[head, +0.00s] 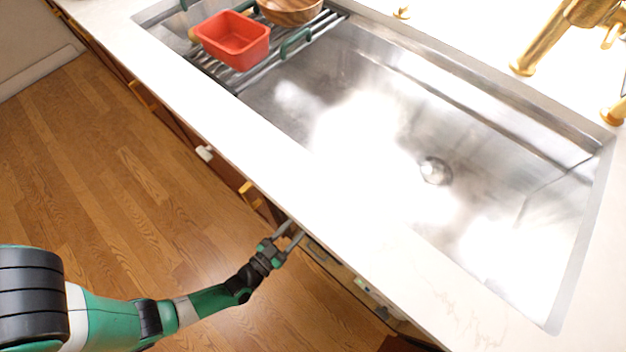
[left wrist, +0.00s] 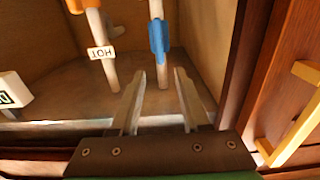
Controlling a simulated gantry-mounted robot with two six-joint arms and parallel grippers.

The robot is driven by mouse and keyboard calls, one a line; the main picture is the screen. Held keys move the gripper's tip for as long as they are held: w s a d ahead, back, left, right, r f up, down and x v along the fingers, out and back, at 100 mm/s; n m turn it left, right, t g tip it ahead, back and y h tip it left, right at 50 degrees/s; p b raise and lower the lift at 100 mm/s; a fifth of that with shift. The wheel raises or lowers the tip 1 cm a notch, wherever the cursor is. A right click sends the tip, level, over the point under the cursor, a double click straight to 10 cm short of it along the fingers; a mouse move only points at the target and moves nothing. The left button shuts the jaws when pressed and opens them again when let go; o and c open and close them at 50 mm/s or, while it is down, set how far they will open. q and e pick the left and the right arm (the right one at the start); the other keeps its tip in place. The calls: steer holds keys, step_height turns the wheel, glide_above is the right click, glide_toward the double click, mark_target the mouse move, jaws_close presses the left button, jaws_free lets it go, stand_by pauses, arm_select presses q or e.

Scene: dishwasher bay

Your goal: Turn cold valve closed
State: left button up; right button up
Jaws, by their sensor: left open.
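The cold valve's blue handle (left wrist: 159,40) sits on a pale vertical pipe in the left wrist view and looks lengthwise along it. My left gripper (left wrist: 157,73) is open, its two fingers pointing at this pipe from just below the handle in the picture. The pipe's lower part shows between the fingertips; I cannot tell how deep the gap is. In the head view my left gripper (head: 288,237) is at the cabinet front under the counter edge, and the valves are hidden there. My right gripper is not in view.
A second pipe with an orange handle (left wrist: 86,4) and an upside-down HOT label (left wrist: 101,53) stands left of the blue one. A white box-like piece (left wrist: 12,91) is at far left. A wooden door with a yellow handle (left wrist: 291,128) stands at right. The counter edge (head: 268,190) overhangs the gripper.

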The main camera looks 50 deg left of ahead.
arm_select(q)
steer(key=w+a+b, duration=0.1)
steer(key=w, duration=0.5)
steer(key=shift+w+a+b, duration=0.2)
steer(key=shift+w+b, duration=0.1)
steer(key=shift+w, duration=0.1)
jaws_close()
